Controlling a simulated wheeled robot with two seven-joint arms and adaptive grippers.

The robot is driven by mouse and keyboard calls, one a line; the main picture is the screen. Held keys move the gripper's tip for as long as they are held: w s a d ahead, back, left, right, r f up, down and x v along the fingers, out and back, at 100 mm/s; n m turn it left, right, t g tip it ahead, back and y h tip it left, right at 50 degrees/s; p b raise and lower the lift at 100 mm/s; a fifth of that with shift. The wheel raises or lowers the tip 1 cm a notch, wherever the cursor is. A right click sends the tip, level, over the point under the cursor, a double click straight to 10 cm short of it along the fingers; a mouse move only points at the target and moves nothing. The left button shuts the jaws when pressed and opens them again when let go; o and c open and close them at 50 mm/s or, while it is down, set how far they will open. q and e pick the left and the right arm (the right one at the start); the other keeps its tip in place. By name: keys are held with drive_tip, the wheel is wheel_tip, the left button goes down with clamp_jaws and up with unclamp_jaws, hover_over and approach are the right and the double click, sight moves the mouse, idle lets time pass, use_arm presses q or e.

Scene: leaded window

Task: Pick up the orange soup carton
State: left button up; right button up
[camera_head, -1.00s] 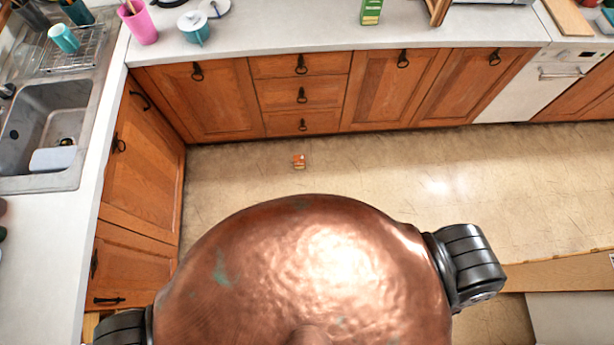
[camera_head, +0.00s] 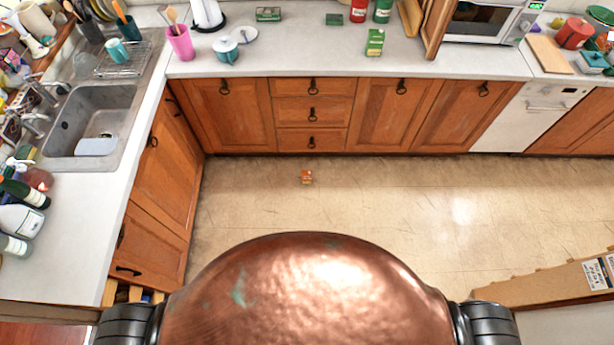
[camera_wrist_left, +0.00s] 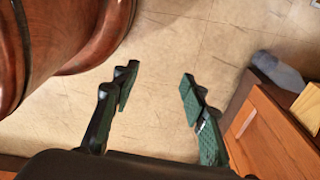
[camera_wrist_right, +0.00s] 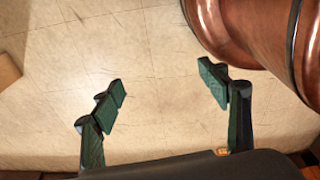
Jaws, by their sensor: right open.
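A small orange carton (camera_head: 307,177) sits on the beige floor in the head view, in front of the drawer cabinets and well beyond my copper body. It is too small there to read its label. In the right wrist view a small orange patch (camera_wrist_right: 222,152) shows at the gripper's base; I cannot tell if it is the carton. My left gripper (camera_wrist_left: 155,92) is open and empty above the floor. My right gripper (camera_wrist_right: 162,80) is open and empty above the floor. Neither gripper shows in the head view.
Wooden cabinets (camera_head: 235,112) line the back and left, under a white counter (camera_head: 290,65) with a sink (camera_head: 92,125). A green carton (camera_head: 375,42) and a pink cup (camera_head: 180,43) stand on the counter. A cardboard piece (camera_head: 545,285) lies at the right. The floor (camera_head: 400,205) between is clear.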

drive_tip(key=shift+s+d+r+g, duration=0.15)
drive_tip(key=shift+s, duration=0.8)
drive_tip(key=shift+s+d+r+g, duration=0.1)
drive_tip(key=shift+s+g, duration=0.05)
drive_tip(key=shift+s, duration=0.8)
